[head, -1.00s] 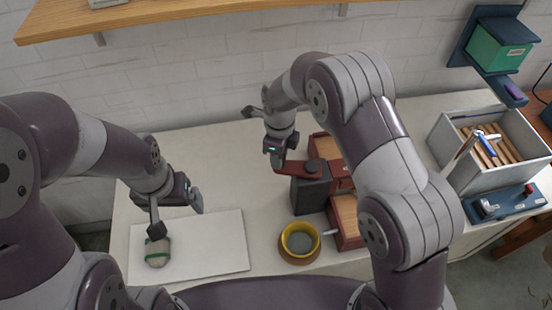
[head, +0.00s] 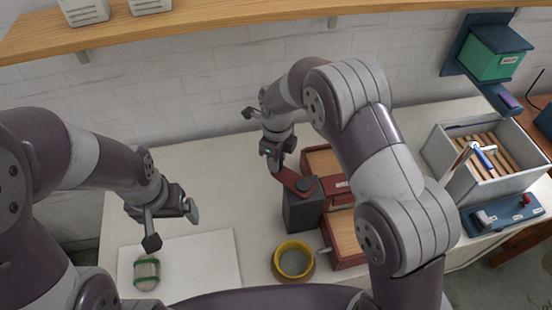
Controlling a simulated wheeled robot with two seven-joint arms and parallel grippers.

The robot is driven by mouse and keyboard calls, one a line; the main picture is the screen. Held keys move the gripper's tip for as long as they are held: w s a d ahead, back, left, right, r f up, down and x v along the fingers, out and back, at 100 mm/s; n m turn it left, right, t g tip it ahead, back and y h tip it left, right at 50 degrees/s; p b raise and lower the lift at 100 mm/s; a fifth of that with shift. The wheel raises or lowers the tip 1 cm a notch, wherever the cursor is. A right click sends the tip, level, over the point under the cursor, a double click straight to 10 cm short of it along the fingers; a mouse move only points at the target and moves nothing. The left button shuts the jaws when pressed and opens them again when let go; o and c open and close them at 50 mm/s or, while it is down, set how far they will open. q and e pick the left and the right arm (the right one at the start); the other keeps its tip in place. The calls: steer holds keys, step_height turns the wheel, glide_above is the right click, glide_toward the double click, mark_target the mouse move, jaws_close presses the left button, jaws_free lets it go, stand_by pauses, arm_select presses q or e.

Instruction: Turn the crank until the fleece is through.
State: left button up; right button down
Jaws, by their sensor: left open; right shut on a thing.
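The crank (head: 292,180) is a dark red arm on top of a dark grey block (head: 302,212), part of a machine with red-framed wooden beds (head: 345,237). My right gripper (head: 275,163) is shut at the outer end of the crank and hides the handle. A pale roll with green bands (head: 146,270) lies on a white sheet (head: 205,263) at the left; I cannot tell if it is the fleece. My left gripper (head: 172,228) is open and empty above the sheet, near the roll. My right arm hides part of the machine.
A yellow-rimmed bowl (head: 293,261) stands in front of the machine. A grey crate (head: 458,180) with wooden slats and a blue switch panel (head: 503,214) are at the right. A wooden shelf (head: 230,23) hangs above.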

steer(key=shift+w+r, duration=0.1)
steer(key=c, duration=0.8)
jaws_free()
steer(key=shift+r, duration=0.15)
step_height(320, 180, up, 6)
steer(key=shift+r+b, duration=0.25)
steer(key=shift+b, duration=0.5)
step_height(320, 180, up, 6)
steer(key=p, duration=0.4)
steer(key=shift+f+p, duration=0.1)
steer(key=shift+p, duration=0.2)
steer(key=shift+f, duration=0.1)
